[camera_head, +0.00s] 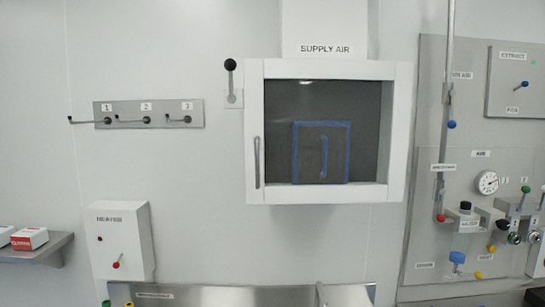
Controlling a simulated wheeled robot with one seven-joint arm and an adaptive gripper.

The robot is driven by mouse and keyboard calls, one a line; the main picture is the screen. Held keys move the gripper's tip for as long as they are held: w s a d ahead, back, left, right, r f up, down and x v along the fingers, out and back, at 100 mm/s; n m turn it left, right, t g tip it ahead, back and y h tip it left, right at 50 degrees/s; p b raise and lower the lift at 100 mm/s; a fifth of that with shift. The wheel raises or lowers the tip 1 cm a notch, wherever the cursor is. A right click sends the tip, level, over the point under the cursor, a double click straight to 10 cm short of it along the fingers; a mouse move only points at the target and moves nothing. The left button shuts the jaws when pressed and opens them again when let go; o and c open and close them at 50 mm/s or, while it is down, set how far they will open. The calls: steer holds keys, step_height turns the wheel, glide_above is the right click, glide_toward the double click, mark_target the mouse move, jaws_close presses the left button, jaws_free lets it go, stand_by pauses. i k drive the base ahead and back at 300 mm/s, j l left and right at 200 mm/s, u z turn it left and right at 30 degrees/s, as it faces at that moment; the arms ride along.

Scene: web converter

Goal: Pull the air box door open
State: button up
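The air box (398,135) is a white box on the wall under the sign SUPPLY AIR. Its door (254,100) is a white frame around a large window and appears shut. A grey vertical bar handle (257,162) is on the door's left side. Through the window I see a dark back and a blue-edged panel (321,152) with a blue upright strip in its middle. My gripper is not in view.
A lever with a black knob (231,66) is on the wall just left of the box. Numbered hooks (147,113) and a heater box (122,240) are farther left. A panel of pipes and valves (440,215) stands right. A metal surface (240,294) runs below.

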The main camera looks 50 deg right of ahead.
mark_target(257, 70)
steer(key=z, duration=1.85)
